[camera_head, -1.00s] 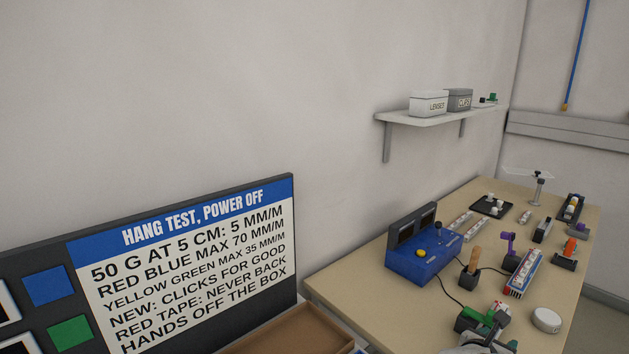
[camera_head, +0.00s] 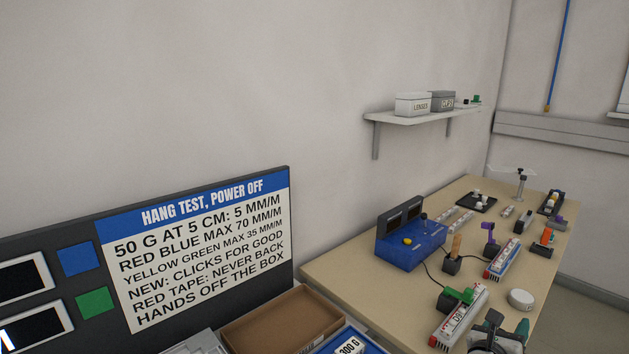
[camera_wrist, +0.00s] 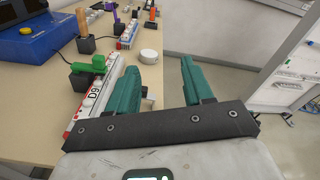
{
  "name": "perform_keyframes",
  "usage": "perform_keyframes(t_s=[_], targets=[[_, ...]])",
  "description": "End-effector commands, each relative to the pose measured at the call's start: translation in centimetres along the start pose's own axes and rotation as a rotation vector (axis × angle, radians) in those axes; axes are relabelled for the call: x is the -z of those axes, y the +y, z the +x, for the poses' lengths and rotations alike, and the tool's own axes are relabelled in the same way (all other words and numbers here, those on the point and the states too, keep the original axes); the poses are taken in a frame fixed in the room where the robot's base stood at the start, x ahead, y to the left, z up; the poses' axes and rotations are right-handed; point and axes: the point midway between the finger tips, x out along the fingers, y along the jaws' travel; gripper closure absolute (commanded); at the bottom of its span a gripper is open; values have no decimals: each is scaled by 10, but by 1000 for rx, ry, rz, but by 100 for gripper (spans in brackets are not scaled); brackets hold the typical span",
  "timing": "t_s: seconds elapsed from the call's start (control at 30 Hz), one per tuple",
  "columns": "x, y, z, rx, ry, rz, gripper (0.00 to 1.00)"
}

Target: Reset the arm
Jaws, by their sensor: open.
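My gripper (camera_wrist: 160,82) shows in the wrist view with its two teal fingers well apart. It is at the edge of the bench (camera_wrist: 40,115), with the left finger over the bench top and the right finger over the floor beyond. In the head view my gripper (camera_head: 497,335) is at the bottom right, partly cut off by the frame. A white strip marked D9 (camera_wrist: 88,105) with a green clamp (camera_wrist: 92,66) lies just left of the left finger. A small dark and grey piece shows beside that finger; I cannot tell what it is.
A blue box (camera_head: 412,252) and several labelled strips and stands occupy the bench. A white round puck (camera_head: 521,299) lies near its right edge. A cardboard tray (camera_head: 285,318) and a sign (camera_head: 200,245) are at lower left. A shelf (camera_head: 425,118) hangs on the wall.

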Motion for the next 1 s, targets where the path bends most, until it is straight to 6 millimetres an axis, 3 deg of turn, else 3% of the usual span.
perform_keyframes(t_s=[0.27,0.4,0.53,0.67,0.8,0.87,1.0], targets=[[-57,-13,-22,-2,-384,-340,49],[-87,-1,-60,-37,-677,-645,49],[-93,26,-113,-109,-966,-996,49],[-67,52,-166,-220,-1211,-1352,49],[-13,62,-215,-385,-1414,-1734,49],[14,59,-233,-473,-1478,-1894,49],[76,33,-265,-708,-1564,-2235,49]])
